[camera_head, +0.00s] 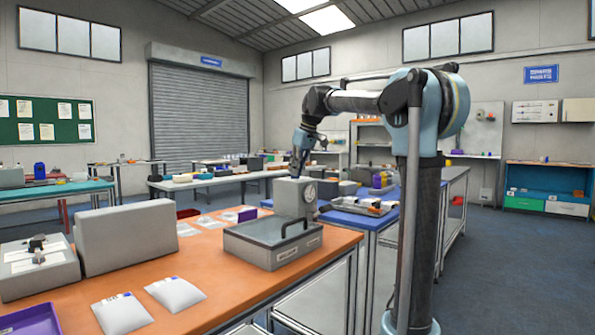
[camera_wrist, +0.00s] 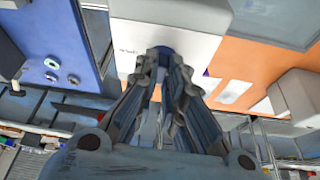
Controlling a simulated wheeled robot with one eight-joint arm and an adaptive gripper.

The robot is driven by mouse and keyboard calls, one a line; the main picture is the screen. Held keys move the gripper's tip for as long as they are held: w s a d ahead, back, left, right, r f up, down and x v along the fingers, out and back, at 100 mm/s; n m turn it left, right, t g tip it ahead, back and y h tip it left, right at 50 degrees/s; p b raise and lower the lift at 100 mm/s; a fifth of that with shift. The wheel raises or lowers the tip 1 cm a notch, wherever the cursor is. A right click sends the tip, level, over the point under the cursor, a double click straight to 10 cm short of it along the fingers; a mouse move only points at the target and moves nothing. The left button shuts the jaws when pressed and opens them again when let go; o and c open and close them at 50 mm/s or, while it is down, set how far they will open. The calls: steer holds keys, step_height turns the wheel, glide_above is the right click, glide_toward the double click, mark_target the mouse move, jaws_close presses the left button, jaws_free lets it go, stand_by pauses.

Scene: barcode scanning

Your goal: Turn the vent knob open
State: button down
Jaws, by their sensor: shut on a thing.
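A light grey box (camera_head: 291,203) stands at the right end of the orange table and has a round dial (camera_head: 310,194) on its side. My gripper (camera_head: 296,173) reaches down to the top of this box. In the wrist view, my gripper (camera_wrist: 164,62) is shut, with its fingertips close around a small dark blue knob (camera_wrist: 163,49) on the pale box face (camera_wrist: 200,40). The fingertips cover much of the knob, so its turn angle cannot be told. In the head view the knob is hidden by the fingers.
A large grey block (camera_head: 125,236) and white pouches (camera_head: 175,293) lie on the orange table (camera_head: 225,295). A blue table (camera_head: 350,218) with trays stands behind, at the right.

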steer(key=m, duration=0.2)
steer(key=m+h, duration=0.1)
steer(key=m, duration=0.1)
steer(key=shift+s+a+f+t, duration=0.1)
steer(key=shift+a+t, duration=0.05)
steer(key=shift+t, duration=0.25)
steer(key=m+h, duration=0.1)
steer(key=m, duration=0.1)
steer(key=m+h, duration=0.1)
steer(key=m, duration=0.1)
steer(key=shift+a+m+t, duration=0.1)
steer(key=shift+m+t, duration=0.2)
steer(key=m+h, duration=0.1)
steer(key=m, duration=0.3)
steer(key=shift+a+h, duration=0.15)
steer(key=shift+h, duration=0.25)
steer(key=shift+m+g+h, duration=0.5)
steer(key=shift+m+h, duration=0.2)
steer(key=shift+m, duration=1.4)
steer(key=c, duration=1.7)
jaws_free()
steer(key=v, duration=1.1)
steer(key=shift+a+r, duration=0.1)
steer(key=shift+r, duration=0.35)
